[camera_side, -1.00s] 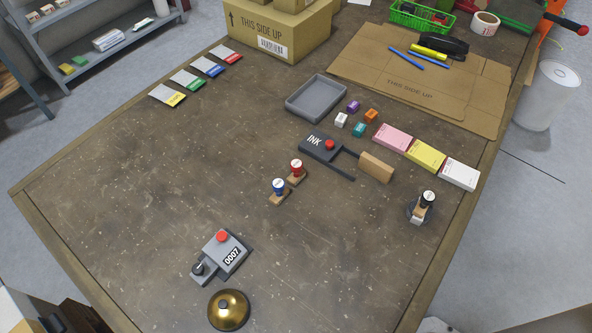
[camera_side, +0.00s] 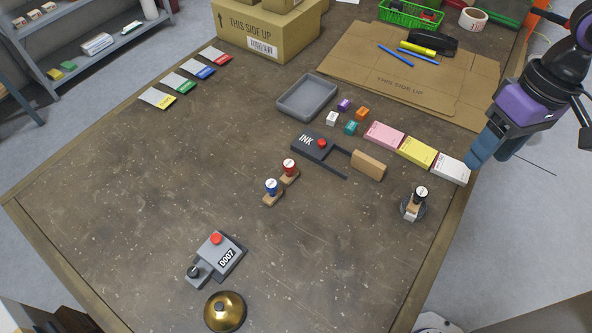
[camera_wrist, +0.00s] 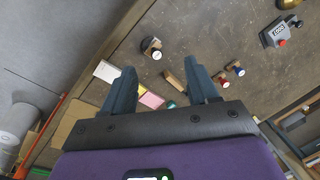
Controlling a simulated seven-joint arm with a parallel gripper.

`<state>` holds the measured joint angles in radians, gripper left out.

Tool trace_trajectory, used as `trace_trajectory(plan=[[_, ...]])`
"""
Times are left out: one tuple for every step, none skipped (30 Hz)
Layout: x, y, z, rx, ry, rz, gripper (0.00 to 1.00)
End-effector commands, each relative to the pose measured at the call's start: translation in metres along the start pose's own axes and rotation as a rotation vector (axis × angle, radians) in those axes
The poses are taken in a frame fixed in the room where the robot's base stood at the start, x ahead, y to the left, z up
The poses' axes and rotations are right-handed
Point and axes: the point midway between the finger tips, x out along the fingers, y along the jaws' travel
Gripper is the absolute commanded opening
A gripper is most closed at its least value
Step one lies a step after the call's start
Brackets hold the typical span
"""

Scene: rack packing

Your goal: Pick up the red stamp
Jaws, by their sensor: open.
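The red stamp (camera_side: 289,169) stands upright on the brown table, with a red body, a white top label and a wooden base. A blue stamp (camera_side: 271,189) stands close beside it, nearer the camera. In the wrist view the red stamp (camera_wrist: 223,82) lies right of my gripper's fingers, with the blue stamp (camera_wrist: 238,70) beyond it. My gripper (camera_side: 480,158) is high over the table's right edge in the side view, far to the right of the red stamp. In the wrist view my gripper (camera_wrist: 165,85) has its fingers apart with nothing between the tips.
A black-handled stamp (camera_side: 418,200) stands on a round dark base at right. An ink pad (camera_side: 311,144), wooden block (camera_side: 369,164) and sticky-note stacks (camera_side: 416,152) lie behind the red stamp. A numbered device (camera_side: 217,255) and brass bell (camera_side: 225,310) stand in front.

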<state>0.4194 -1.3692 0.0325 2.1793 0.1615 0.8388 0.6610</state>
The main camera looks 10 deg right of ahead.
Motion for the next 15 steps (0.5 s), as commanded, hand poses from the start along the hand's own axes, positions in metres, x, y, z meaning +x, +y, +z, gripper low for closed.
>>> trace_trajectory(plan=[[0.004, -0.013, -0.014, 0.087, -0.003, -0.011, 0.59], [0.006, -0.019, -0.022, 0.143, -0.003, -0.019, 0.59], [0.009, -0.028, -0.033, 0.219, -0.004, -0.029, 0.59], [0.011, -0.035, -0.041, 0.275, -0.006, -0.037, 0.59], [0.013, -0.041, -0.05, 0.331, -0.006, -0.046, 0.59], [0.016, -0.05, -0.06, 0.406, -0.008, -0.057, 0.59], [0.019, -0.056, -0.068, 0.464, -0.011, -0.064, 0.59], [0.021, -0.062, -0.076, 0.52, -0.013, -0.072, 0.59], [0.025, -0.07, -0.086, 0.595, -0.016, -0.083, 0.59], [0.028, -0.076, -0.094, 0.653, -0.019, -0.091, 0.59], [0.031, -0.081, -0.102, 0.709, -0.021, -0.099, 0.59], [0.035, -0.089, -0.112, 0.784, -0.026, -0.11, 0.59], [0.037, -0.094, -0.12, 0.841, -0.029, -0.118, 0.59], [0.041, -0.099, -0.127, 0.897, -0.033, -0.125, 0.59], [0.045, -0.106, -0.137, 0.972, -0.039, -0.136, 0.59]])
